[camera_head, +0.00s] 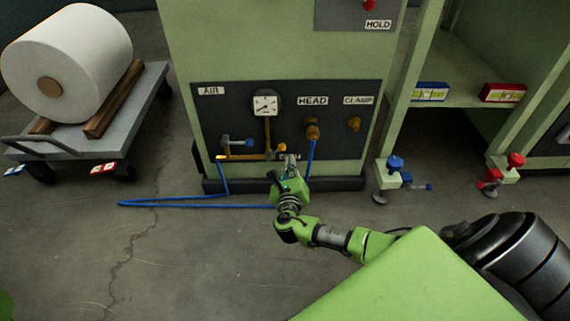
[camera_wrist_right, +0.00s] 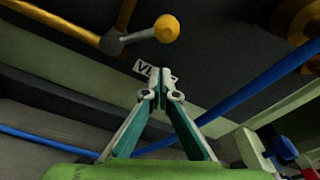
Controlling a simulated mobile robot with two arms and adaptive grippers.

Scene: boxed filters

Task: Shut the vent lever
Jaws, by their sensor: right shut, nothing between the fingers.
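The vent lever shows in the right wrist view as a grey arm ending in a yellow ball knob (camera_wrist_right: 167,29). It joins a grey hub below a brass pipe, and the knob points right. In the head view the small yellow knob (camera_head: 282,147) is just above my right gripper (camera_head: 290,160). In the wrist view my right gripper (camera_wrist_right: 160,97) is shut and empty, its tips below the knob and apart from it in the picture. The fingers partly cover a white label (camera_wrist_right: 144,68) beginning with "V". My left gripper is not in view.
A blue hose (camera_head: 160,204) lies on the floor. A roll cart (camera_head: 90,140) stands left; a shelf with filter boxes (camera_head: 430,92) stands right.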

